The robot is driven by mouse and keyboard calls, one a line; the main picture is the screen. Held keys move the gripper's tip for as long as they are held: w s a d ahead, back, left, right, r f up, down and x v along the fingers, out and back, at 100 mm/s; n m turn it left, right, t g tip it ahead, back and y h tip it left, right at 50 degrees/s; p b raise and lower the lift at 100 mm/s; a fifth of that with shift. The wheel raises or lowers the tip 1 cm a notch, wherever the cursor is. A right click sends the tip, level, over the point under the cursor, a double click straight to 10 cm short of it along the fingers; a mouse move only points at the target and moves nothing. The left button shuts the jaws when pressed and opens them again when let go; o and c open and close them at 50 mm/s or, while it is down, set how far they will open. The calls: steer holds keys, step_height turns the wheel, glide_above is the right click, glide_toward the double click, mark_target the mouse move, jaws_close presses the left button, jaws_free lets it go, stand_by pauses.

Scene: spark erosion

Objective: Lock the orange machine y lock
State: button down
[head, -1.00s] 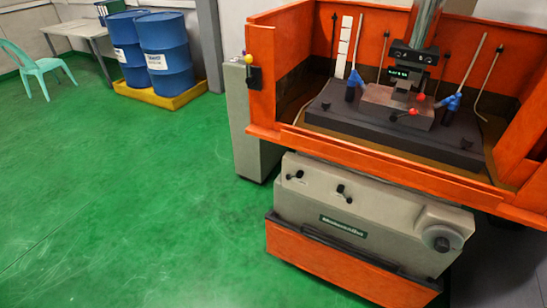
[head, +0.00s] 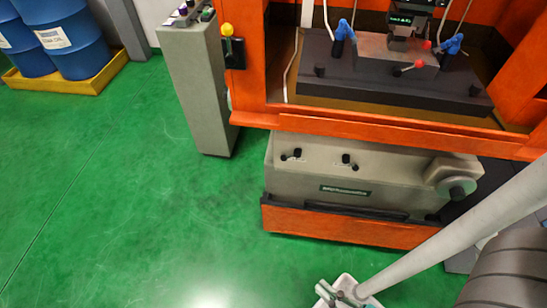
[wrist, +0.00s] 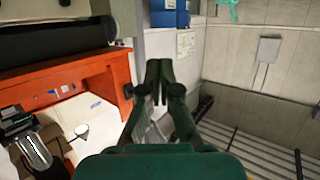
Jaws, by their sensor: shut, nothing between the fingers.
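The orange machine (head: 390,122) stands right of centre in the head view. Its grey front panel bears two small dark levers, a left lever (head: 290,154) and a right lever (head: 348,160). Both are uncovered; I cannot read which one is the y lock. My gripper (wrist: 158,68) is dark green in the wrist view, its fingers together and empty. It touches neither lever. In the head view my pale arm reaches down to the bottom edge, low in front of the machine, where the fingers are hard to make out. Orange machine parts also show at left in the wrist view (wrist: 60,92).
A grey handwheel (head: 456,187) sits on the panel's right end. A grey control pedestal (head: 200,90) stands left of the machine. Blue drums (head: 75,40) stand on a yellow tray (head: 80,82) further left. The green floor at left and front is clear.

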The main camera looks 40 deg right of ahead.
steer(key=w+d+f+n+g+h, duration=0.1)
steer(key=w+f+g, duration=0.1)
steer(key=w+f, duration=0.55)
steer(key=w+d+f+n+g+h, duration=0.15)
steer(key=w+f, duration=0.35)
steer(key=f, duration=0.5)
steer(key=w+d+f+m+g+h, duration=0.15)
steer(key=w+d+h, duration=0.3)
steer(key=w, duration=0.65)
steer(key=w+d+r+m+g+h, duration=0.3)
steer(key=w+r+h, duration=0.4)
steer(key=w, duration=0.5)
step_height(320, 180, up, 2)
steer(key=shift+w+d+r+m, duration=0.15)
steer(key=shift+d+m, duration=0.45)
steer(key=shift+m, duration=0.4)
steer(key=shift+d, duration=0.1)
